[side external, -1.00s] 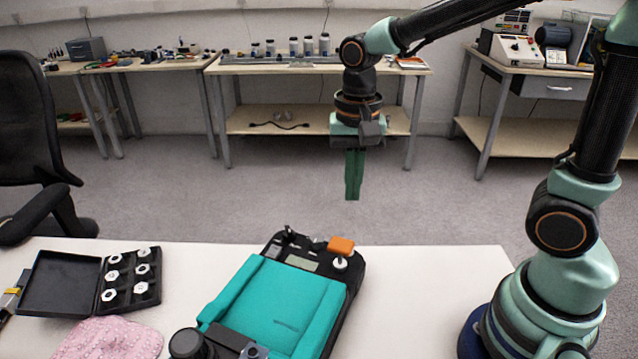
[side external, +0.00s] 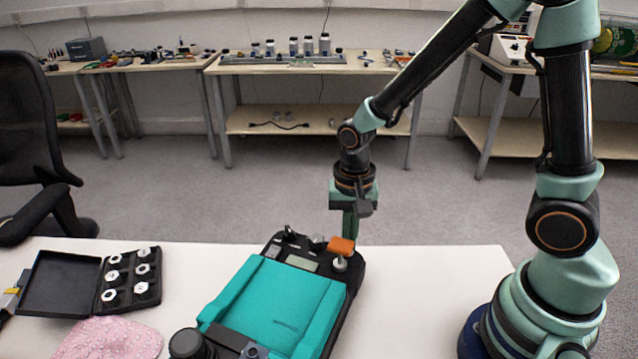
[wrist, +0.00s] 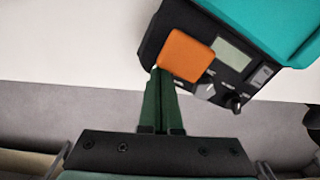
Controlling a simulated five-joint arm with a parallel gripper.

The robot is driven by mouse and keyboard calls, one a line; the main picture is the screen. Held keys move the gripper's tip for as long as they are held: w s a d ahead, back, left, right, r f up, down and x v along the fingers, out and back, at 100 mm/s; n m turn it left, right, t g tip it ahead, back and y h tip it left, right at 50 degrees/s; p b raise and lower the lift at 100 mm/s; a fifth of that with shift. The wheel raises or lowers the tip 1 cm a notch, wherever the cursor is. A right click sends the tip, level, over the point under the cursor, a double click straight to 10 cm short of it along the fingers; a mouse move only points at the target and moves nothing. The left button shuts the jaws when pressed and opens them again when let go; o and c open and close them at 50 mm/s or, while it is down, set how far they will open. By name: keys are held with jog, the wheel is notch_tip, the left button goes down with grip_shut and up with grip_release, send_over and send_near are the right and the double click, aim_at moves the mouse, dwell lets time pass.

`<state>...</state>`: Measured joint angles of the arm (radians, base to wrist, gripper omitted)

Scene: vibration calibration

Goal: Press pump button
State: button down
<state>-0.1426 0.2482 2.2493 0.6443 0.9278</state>
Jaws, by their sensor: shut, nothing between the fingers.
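A black device with a teal top (side external: 268,305) lies on the white table. An orange block (side external: 341,246) sits at its far right corner, above a pale round knob (side external: 340,264). I cannot tell which part is the pump button. My gripper (side external: 350,236) is shut and empty, pointing down behind the orange block in the side view. In the wrist view the green fingertips (wrist: 157,72) are at the lower left edge of the orange block (wrist: 186,55). Whether they touch it is unclear. The device's small display (wrist: 232,52) and control knobs (wrist: 237,102) show beside it.
An open black case (side external: 131,281) with several white hex pieces lies at the table's left. A pink cloth (side external: 108,338) is in front of it. The table (side external: 430,275) is clear right of the device. A black chair (side external: 35,130) stands at the left.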

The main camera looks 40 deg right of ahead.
jog(key=shift+s+f, duration=0.15)
jog(key=shift+f, duration=0.8)
notch_tip(320, 180, up, 15)
jog(key=shift+w, duration=0.3)
jog(key=s+d+r+n+t, duration=0.4)
jog(key=r+n+t, duration=0.1)
jog(key=n, duration=0.4)
jog(key=shift+d+r+t, duration=0.15)
jog(key=shift+d+t, duration=0.15)
